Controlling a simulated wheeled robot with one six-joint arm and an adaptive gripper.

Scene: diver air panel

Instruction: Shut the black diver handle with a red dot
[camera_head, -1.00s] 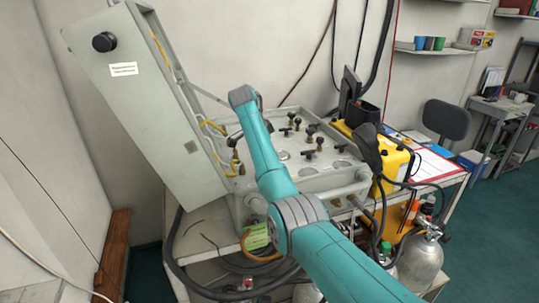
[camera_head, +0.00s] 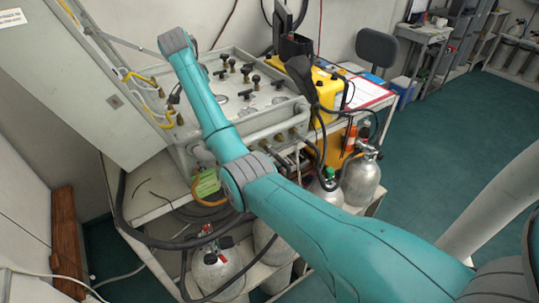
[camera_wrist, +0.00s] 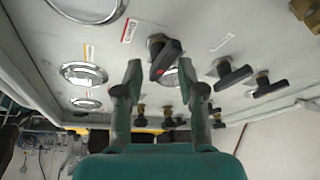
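In the wrist view, a black handle with a small red dot near its end (camera_wrist: 167,58) stands out from the grey panel (camera_wrist: 195,35). My gripper (camera_wrist: 161,76) is open and empty. The handle shows between and just beyond its two fingertips, and I cannot tell whether either finger touches it. Two more black handles, a middle one (camera_wrist: 234,75) and a right one (camera_wrist: 270,86), lie to the right without a visible red dot. In the head view, the panel (camera_head: 205,150) lies under my arm's far end. My gripper is hidden there.
In the wrist view, round gauges (camera_wrist: 84,74) sit left of the handle, and several brass-stemmed knobs (camera_wrist: 168,121) stand beyond my fingers. In the head view, the open grey lid (camera_head: 85,95) rises left of the panel, and a yellow case (camera_head: 328,90) stands right.

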